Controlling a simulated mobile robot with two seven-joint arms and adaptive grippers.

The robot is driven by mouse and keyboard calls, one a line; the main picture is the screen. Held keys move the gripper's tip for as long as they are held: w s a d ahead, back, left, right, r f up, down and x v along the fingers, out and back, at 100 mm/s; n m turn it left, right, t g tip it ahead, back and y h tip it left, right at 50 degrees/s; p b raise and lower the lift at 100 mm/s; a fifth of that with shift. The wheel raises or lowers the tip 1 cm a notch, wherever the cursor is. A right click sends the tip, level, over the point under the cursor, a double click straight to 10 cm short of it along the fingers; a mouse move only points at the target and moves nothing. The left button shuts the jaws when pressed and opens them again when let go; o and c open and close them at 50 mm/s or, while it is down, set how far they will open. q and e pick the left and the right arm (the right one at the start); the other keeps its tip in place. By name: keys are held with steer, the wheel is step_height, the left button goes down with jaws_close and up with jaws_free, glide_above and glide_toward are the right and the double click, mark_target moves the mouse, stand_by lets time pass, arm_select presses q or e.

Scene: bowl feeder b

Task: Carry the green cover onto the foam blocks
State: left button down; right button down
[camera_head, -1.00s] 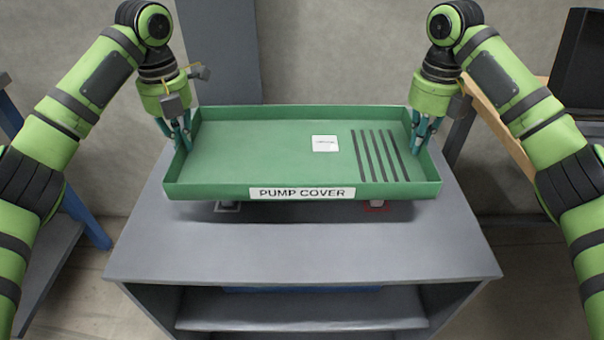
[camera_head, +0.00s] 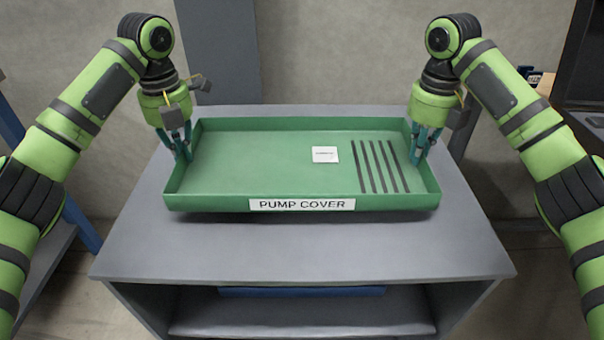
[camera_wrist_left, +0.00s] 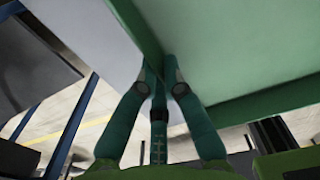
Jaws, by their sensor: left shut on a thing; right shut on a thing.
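The green cover (camera_head: 260,160) is a shallow tray with a "PUMP COVER" label on its front wall, a white sticker and dark slots. It looks level over the grey table. My left gripper (camera_head: 186,153) is shut on its left wall, which also shows between the fingertips in the left wrist view (camera_wrist_left: 159,76). My right gripper (camera_head: 417,153) is shut on its right wall. The foam blocks are not visible now; the cover hides the table area beneath it. I cannot tell whether the cover touches anything below.
The grey table (camera_head: 300,252) is bare in front of the cover and at both sides. A blue item (camera_head: 300,292) lies on the shelf under the tabletop. A grey panel (camera_head: 218,50) stands against the wall behind. A dark rack stands at far right (camera_head: 590,60).

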arm_select(q)
steer(key=shift+f, duration=0.4)
arm_select(e)
steer(key=shift+f, duration=0.35)
arm_select(q)
steer(key=c, duration=1.4)
jaws_free()
steer(key=shift+r, duration=0.15)
arm_select(e)
steer(key=c, duration=1.4)
jaws_free()
steer(key=shift+r, duration=0.1)
arm_select(q)
steer(key=shift+s, duration=0.1)
arm_select(e)
steer(key=shift+s, duration=0.1)
steer(key=shift+r, duration=0.1)
arm_select(q)
step_height(320, 180, up, 12)
arm_select(e)
step_height(320, 180, up, 12)
